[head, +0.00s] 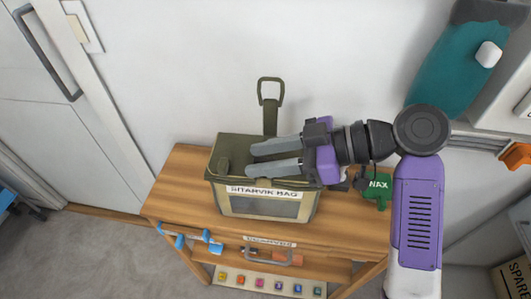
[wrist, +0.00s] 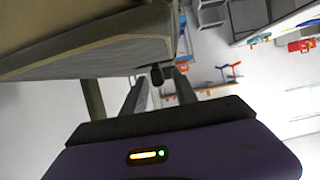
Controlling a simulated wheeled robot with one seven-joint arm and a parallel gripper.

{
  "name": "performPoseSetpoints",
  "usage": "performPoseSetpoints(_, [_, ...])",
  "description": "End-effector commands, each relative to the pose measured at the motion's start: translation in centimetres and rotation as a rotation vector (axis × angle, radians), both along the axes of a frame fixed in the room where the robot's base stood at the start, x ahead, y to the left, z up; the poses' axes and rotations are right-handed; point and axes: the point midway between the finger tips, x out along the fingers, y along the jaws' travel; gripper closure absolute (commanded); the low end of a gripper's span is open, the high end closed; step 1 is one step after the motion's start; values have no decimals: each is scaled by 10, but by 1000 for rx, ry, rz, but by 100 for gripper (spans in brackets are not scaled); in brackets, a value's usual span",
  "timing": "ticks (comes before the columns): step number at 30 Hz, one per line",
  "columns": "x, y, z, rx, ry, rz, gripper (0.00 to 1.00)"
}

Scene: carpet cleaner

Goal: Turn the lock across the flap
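An olive-green bag (head: 311,205) with a "SITARVIK BAG" label stands on the wooden cart. A green strap with a ring (head: 271,98) stands upright behind it. A rounded olive piece (head: 224,166) shows at the left of the bag's top; I cannot tell whether it is the lock. My gripper (head: 256,160) is over the bag's top, fingers pointing left and apart, with nothing seen held. In the wrist view, a pale-edged panel (wrist: 100,58) fills the upper left, and a small dark knob (wrist: 157,76) shows near my fingers (wrist: 160,88). The flap is not clearly distinguishable.
The wooden cart (head: 180,185) has a blue-handled tool (head: 190,236) at its front left and a shelf below. A green "WAX" container (head: 377,188) stands right of the bag. A teal object (head: 455,65) is at the upper right. Carpet lies free at left.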

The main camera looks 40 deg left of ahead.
Motion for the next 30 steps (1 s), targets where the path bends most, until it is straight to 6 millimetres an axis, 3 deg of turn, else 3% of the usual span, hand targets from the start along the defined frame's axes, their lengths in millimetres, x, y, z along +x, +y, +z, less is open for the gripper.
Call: performPoseSetpoints(30, [37,-58,29,1,0,-2,65])
